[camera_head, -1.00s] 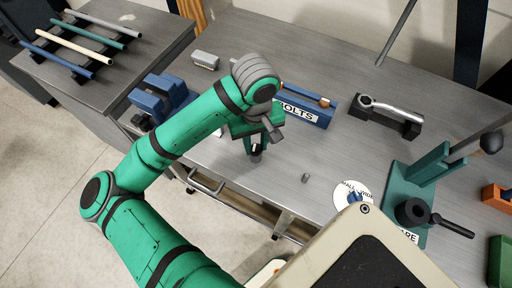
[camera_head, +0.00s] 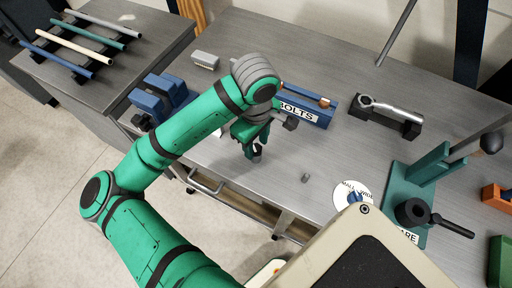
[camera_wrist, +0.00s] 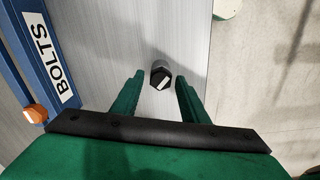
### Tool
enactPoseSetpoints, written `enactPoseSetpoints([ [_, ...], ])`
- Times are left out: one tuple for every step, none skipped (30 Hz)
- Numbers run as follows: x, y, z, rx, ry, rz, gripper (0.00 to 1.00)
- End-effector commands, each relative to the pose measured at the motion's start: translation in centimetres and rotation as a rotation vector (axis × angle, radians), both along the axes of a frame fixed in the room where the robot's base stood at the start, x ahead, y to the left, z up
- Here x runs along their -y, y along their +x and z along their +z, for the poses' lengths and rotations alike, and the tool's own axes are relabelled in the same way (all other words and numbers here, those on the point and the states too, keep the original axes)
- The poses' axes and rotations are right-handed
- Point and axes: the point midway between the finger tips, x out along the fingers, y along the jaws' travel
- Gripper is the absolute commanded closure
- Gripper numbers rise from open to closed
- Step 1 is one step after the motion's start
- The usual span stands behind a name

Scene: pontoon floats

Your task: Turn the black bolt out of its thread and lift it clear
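The black bolt (camera_wrist: 160,72) shows its dark head with a white mark in the wrist view, against the grey bench top. Its thread and how far it sits in are hidden. My gripper (camera_wrist: 158,77) is open, with one green finger on each side of the bolt head and a visible gap on both sides. In the head view my gripper (camera_head: 254,154) points down over the front part of the bench, and the bolt is mostly hidden by the fingers there.
The blue BOLTS tray (camera_head: 304,116) with an orange-headed piece lies behind my gripper. A ratchet wrench (camera_head: 391,109) rests on a black holder to the right. A small grey cylinder (camera_head: 305,178) and a white labelled disc (camera_head: 352,195) are nearby. A green lever stand (camera_head: 427,172) is at right.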

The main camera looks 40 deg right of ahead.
Motion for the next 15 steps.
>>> enactPoseSetpoints([
  [0.0,0.0,0.0,0.0,0.001,-0.001,0.59],
  [0.0,0.0,0.0,0.0,0.001,-0.001,0.59],
  [0.0,0.0,0.0,0.0,0.001,-0.002,0.59],
  [0.0,0.0,0.0,0.0,0.001,-0.002,0.59],
  [0.0,0.0,0.0,0.0,0.001,-0.002,0.59],
  [0.0,0.0,0.0,0.0,0.001,-0.003,0.59],
  [0.0,0.0,0.0,0.0,0.002,-0.003,0.59],
  [0.0,0.0,0.0,0.0,0.002,-0.003,0.59],
  [0.0,0.0,0.2,0.001,0.002,-0.003,0.59],
  [0.0,0.0,0.3,0.001,0.002,-0.004,0.59],
  [0.0,0.0,0.5,0.001,0.002,-0.004,0.59],
  [0.0,0.0,0.8,0.001,0.002,-0.004,0.59],
  [0.0,0.1,1.1,0.002,0.002,-0.004,0.59],
  [0.0,0.1,1.3,0.002,0.002,-0.004,0.59],
  [0.0,0.1,1.7,0.002,0.002,-0.005,0.59],
])
